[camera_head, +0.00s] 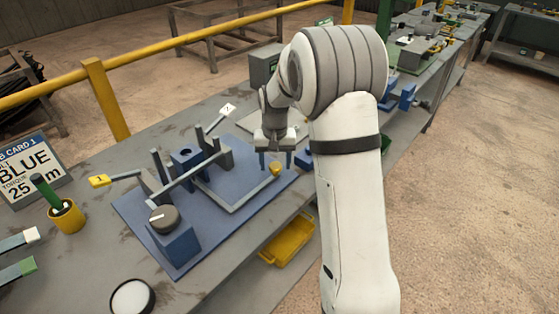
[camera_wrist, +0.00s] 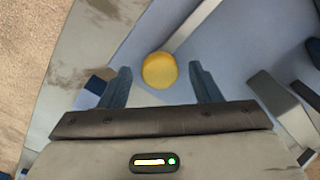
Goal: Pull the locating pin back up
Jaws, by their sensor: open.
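A round yellow knob (camera_head: 275,168), which looks like the head of the locating pin, is at the right part of the blue fixture plate (camera_head: 196,252). In the wrist view the yellow knob (camera_wrist: 160,70) shows from above, in the gap between my fingertips. My gripper (camera_head: 275,161) points down over it with its two blue fingers apart. The fingers do not appear to touch the knob. The pin's shaft below the knob is hidden, so I cannot tell how deep it sits.
A grey bar (camera_head: 238,206) runs along the plate by the knob. A dark round knob on a blue block (camera_head: 174,243) is at the front. A yellow bin (camera_head: 288,243) is below the bench edge.

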